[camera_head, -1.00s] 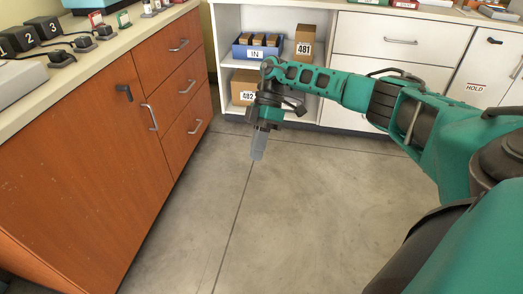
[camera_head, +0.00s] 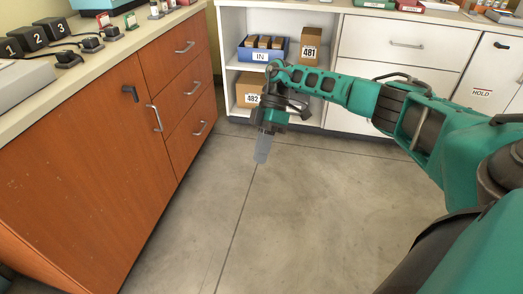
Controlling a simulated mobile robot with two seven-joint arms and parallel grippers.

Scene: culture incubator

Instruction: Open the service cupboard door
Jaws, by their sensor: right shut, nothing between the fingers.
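An orange wood cupboard door (camera_head: 85,160) fills the left side under the worktop and is shut. It has a vertical metal bar handle (camera_head: 154,118) near its right edge and a black latch (camera_head: 130,93) above and left of it. A white cupboard door (camera_head: 490,80) with a HOLD label stands at the far right, also shut. Which one is the service cupboard I cannot tell. My right gripper (camera_head: 262,150) is shut and empty, pointing down above the floor, to the right of the orange cupboard and apart from it. My left gripper is not in view.
Orange drawers (camera_head: 192,88) adjoin the orange door. A white open shelf (camera_head: 233,55) behind my right gripper holds a blue IN bin (camera_head: 262,55) and boxes 481 (camera_head: 309,45) and 482 (camera_head: 248,90). Numbered black blocks (camera_head: 33,38) stand on the worktop. The floor (camera_head: 210,220) is clear.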

